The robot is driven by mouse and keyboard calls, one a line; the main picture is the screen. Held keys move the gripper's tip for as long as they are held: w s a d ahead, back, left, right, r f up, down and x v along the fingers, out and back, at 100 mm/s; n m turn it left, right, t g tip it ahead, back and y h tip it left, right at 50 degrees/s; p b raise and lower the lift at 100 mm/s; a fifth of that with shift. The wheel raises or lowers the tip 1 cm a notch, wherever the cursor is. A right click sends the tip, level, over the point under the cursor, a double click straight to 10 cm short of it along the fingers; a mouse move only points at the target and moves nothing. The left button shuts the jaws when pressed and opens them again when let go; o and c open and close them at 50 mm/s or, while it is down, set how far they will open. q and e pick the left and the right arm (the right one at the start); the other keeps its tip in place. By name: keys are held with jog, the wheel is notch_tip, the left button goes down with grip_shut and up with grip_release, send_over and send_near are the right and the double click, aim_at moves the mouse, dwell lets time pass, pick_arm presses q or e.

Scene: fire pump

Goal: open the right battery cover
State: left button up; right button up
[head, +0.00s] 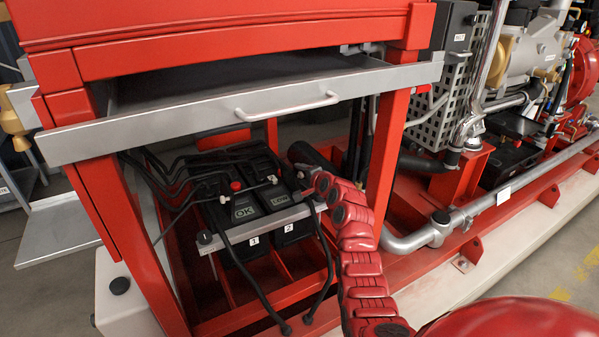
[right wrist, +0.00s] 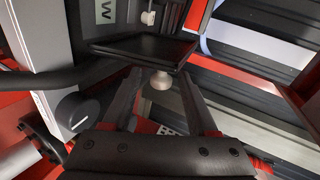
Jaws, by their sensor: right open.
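Two black batteries stand side by side under a drawer, with labels 1 and 2 on the metal bar before them. The right battery (head: 291,229) carries label 2; its cover (head: 271,196) is black with a pale label. The left battery (head: 240,208) has a red cap. My right gripper (head: 309,180) is at the right battery's right edge, partly hidden by its own arm. In the right wrist view its two dark fingers (right wrist: 160,82) are apart, with a pale knob between them. A flat black panel (right wrist: 143,48) lies just beyond the fingertips; I cannot tell whether they touch it.
A grey drawer front with a handle (head: 287,107) overhangs the batteries. A red frame post (head: 385,155) stands close to my right arm. Black cables (head: 176,172) run over the left battery. A grey pipe (head: 490,201) runs along the right.

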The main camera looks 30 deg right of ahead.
jog(key=p+v, duration=0.2)
jog(key=v, duration=1.2)
jog(key=shift+s+r+p, duration=0.15)
jog(key=shift+s+p, duration=0.05)
jog(key=shift+p, duration=0.2)
